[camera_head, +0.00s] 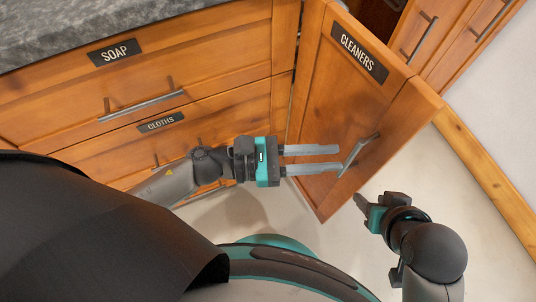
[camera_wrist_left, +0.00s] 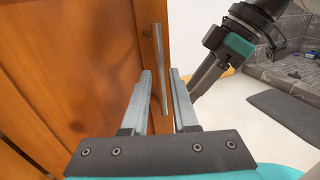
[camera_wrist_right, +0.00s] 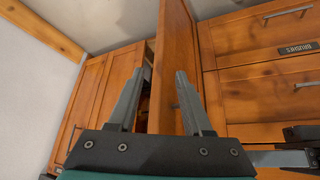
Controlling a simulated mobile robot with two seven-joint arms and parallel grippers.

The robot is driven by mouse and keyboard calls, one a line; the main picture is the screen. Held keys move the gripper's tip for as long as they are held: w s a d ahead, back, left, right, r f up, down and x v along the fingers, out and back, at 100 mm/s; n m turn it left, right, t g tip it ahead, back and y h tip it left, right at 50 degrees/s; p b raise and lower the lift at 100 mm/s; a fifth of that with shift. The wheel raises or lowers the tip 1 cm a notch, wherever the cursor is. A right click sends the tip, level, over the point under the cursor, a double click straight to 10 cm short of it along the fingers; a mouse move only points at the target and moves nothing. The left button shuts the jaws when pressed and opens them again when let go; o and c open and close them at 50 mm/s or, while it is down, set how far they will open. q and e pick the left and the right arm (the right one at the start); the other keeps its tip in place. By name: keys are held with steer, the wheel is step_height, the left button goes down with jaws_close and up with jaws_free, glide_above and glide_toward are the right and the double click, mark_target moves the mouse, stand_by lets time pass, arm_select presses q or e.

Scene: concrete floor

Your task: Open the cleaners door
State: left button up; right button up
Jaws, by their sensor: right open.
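The wooden cleaners door (camera_head: 335,105), with its black CLEANERS label, stands swung out from the cabinet. Its metal bar handle (camera_head: 357,155) is on the outer face near the free edge. My left gripper (camera_head: 340,158) is open, its fingers reaching to the handle. In the left wrist view the handle (camera_wrist_left: 159,60) shows between and beyond the parted fingertips; I cannot tell if they touch. My right gripper (camera_head: 358,200) is close to the door's lower free edge. In the right wrist view its fingers are apart, with the door (camera_wrist_right: 177,60) seen nearly edge-on between them.
SOAP (camera_head: 130,75) and CLOTHS (camera_head: 150,135) drawers with bar handles lie left of the door, under a dark stone countertop (camera_head: 60,30). More wooden cabinet fronts (camera_head: 430,30) stand at upper right. A wooden baseboard (camera_head: 490,180) runs along the white wall. The pale floor right of the door is clear.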

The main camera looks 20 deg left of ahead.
arm_select(q)
steer(key=p+v, duration=0.1)
steer(key=v, duration=0.9)
arm_select(e)
steer(key=shift+s+d+f+g+h, duration=0.15)
steer(key=shift+s+d+g+h, duration=0.15)
steer(key=shift+s+d+g, duration=0.5)
arm_select(q)
steer(key=shift+s+a, duration=0.1)
arm_select(e)
steer(key=shift+s+d, duration=0.1)
